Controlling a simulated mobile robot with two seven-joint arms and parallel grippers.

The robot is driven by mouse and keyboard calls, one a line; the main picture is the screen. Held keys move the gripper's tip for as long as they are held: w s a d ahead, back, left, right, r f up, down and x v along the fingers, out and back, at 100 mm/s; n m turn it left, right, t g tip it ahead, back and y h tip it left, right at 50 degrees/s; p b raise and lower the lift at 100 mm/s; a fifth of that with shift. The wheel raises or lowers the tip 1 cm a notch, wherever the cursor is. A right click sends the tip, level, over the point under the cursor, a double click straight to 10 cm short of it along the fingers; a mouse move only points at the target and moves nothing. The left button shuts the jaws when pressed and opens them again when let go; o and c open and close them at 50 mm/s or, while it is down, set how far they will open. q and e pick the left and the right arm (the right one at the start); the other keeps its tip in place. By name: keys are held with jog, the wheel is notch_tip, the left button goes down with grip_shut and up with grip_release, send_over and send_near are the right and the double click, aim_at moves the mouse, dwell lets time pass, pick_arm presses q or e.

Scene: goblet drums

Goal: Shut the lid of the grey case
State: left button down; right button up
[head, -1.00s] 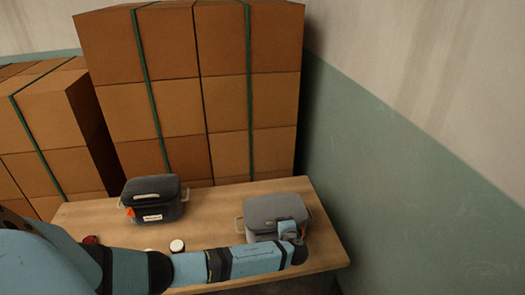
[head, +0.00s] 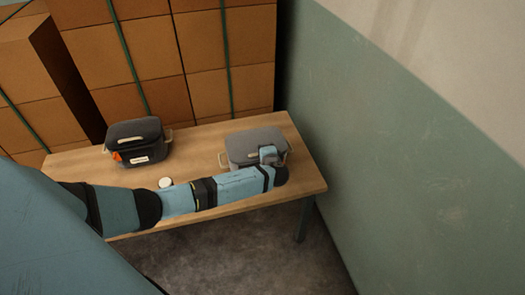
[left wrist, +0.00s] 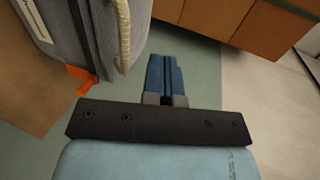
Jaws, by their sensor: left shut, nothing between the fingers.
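The grey case (head: 248,145) stands on the right part of the table, with beige handles at its sides. Its lid lies over the top; whether a gap is left at the front I cannot tell, as my arm hides part of it. My left gripper (head: 268,154) is shut and empty at the case's front right; whether it touches I cannot tell. In the left wrist view the shut blue fingers (left wrist: 166,62) show beside a grey case wall (left wrist: 75,35) with a rope handle and an orange tag. My right gripper is not in view.
A darker case (head: 137,140) with an orange tag stands on the left of the wooden table (head: 195,140). A small white round thing (head: 165,183) lies near my forearm. Stacked cardboard boxes (head: 180,60) rise behind; a green and cream wall (head: 410,150) is at right.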

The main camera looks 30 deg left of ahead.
pick_arm(q)
jog(key=f+b+v, duration=0.1)
jog(key=f+v, duration=0.1)
jog(key=v, duration=0.7)
jog(key=shift+s+d, duration=0.5)
